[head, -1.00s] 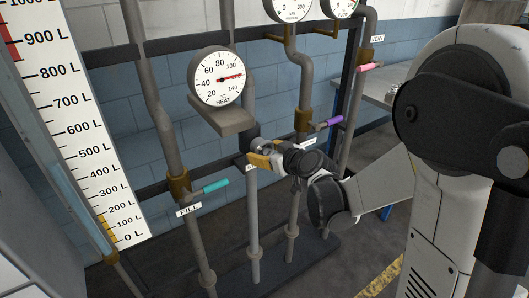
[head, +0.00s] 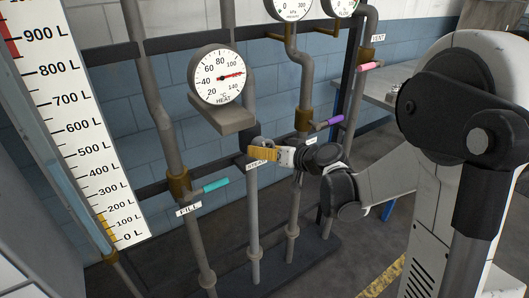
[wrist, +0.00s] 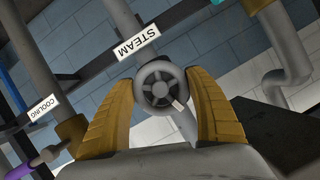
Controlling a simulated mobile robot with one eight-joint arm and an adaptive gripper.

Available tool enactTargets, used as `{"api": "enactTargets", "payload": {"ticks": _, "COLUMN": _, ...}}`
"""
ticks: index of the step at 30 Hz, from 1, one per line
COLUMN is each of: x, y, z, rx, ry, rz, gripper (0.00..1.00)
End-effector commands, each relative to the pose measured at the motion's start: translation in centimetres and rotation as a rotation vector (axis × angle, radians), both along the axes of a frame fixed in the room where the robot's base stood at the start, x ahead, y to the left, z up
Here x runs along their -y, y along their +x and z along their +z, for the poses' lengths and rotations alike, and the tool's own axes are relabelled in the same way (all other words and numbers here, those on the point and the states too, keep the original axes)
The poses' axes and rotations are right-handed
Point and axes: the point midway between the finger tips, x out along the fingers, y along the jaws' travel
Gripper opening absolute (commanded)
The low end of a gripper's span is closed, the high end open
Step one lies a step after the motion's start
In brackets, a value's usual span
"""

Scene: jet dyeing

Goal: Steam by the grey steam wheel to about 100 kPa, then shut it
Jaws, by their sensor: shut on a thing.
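The grey steam wheel (wrist: 160,88) is a small spoked handwheel under the white STEAM label (wrist: 136,40) in the wrist view. It sits between the two yellow fingers of my gripper (wrist: 160,82), which is shut on it. In the head view my gripper (head: 262,153) is at the pipe fitting below the HEAT gauge, and its fingers mostly hide the wheel there. A kPa gauge (head: 292,8) is cut off by the top edge of the head view, and I cannot read its needle.
A teal FILL lever (head: 216,185) is to the left, a purple lever (head: 328,123) to the right, and a pink VENT lever (head: 369,66) further right. The level scale (head: 90,120) stands at far left.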

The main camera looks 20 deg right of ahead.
Motion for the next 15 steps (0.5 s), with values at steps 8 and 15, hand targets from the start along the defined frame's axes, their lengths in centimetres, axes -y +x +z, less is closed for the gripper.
{"api": "enactTargets", "payload": {"ticks": 8, "x": -0.02, "y": -0.08, "z": -0.13, "rx": -0.061, "ry": 0.183, "rz": 0.0, "gripper": 0.33}}
{"api": "enactTargets", "payload": {"ticks": 15, "x": -0.05, "y": -0.09, "z": -0.1, "rx": -0.091, "ry": 0.274, "rz": 0.0, "gripper": 0.33}}
